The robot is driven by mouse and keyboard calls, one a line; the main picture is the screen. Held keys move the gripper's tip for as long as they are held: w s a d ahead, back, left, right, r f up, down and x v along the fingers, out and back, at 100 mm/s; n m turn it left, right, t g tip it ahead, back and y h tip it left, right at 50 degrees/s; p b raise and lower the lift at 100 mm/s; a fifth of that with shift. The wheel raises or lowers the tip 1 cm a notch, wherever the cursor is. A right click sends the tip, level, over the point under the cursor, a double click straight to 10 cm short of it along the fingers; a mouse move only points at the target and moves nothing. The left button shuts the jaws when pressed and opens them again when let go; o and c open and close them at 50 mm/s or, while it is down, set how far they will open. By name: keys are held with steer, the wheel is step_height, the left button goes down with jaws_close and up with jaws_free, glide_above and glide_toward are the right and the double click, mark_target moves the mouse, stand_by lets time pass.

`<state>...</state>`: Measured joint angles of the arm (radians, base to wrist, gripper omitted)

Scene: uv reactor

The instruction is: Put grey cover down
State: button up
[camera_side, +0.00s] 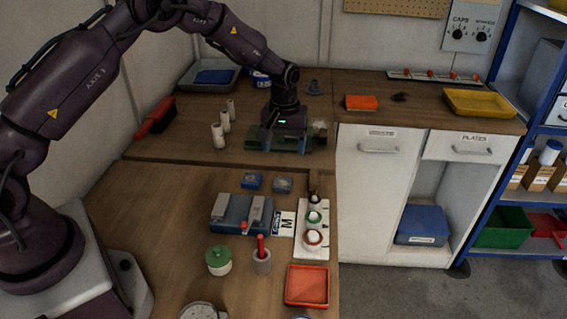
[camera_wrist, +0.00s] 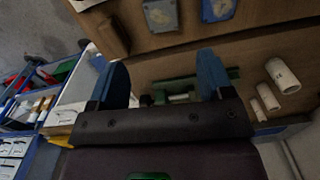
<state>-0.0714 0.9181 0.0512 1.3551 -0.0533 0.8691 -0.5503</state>
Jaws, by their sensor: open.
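My gripper (camera_side: 284,143) points down at the back bench, close above a low green fixture (camera_side: 258,137). In the wrist view its two blue fingers (camera_wrist: 162,80) stand wide apart with nothing held between them. The green fixture (camera_wrist: 222,76) shows beyond and between the fingers, with a pale part at its middle. A small square piece with a grey top (camera_side: 283,184) lies on the front bench beside a similar blue one (camera_side: 252,181). They also show in the wrist view, grey (camera_wrist: 160,14) and blue (camera_wrist: 217,9). I cannot tell for sure which piece is the grey cover.
White cylinders (camera_side: 218,136) stand left of the gripper. A blue-grey device (camera_side: 242,214), a white rack (camera_side: 313,250) and a red tray (camera_side: 307,286) are on the front bench. An orange block (camera_side: 361,102) and yellow tray (camera_side: 479,103) sit back right.

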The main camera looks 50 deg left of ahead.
steer(key=s+d+r+m+t, duration=0.1)
steer(key=s+d+r+m, duration=0.1)
steer(key=s+r, duration=0.65)
steer(key=s+d+r+m+t, duration=0.1)
steer(key=s+r+t, duration=0.15)
steer(key=r, duration=1.05)
steer(key=s+d+r+m+t, duration=0.1)
steer(key=s+m, duration=0.1)
steer(key=s, duration=0.7)
steer(key=s+d+r+m+t, duration=0.1)
steer(key=s+r+m, duration=0.1)
steer(key=s, duration=0.7)
steer(key=shift+s+m, duration=0.3)
steer(key=shift+s, duration=0.05)
steer(key=shift+o, duration=0.4)
steer(key=shift+s+d+f, duration=0.1)
steer(key=shift+s, duration=0.2)
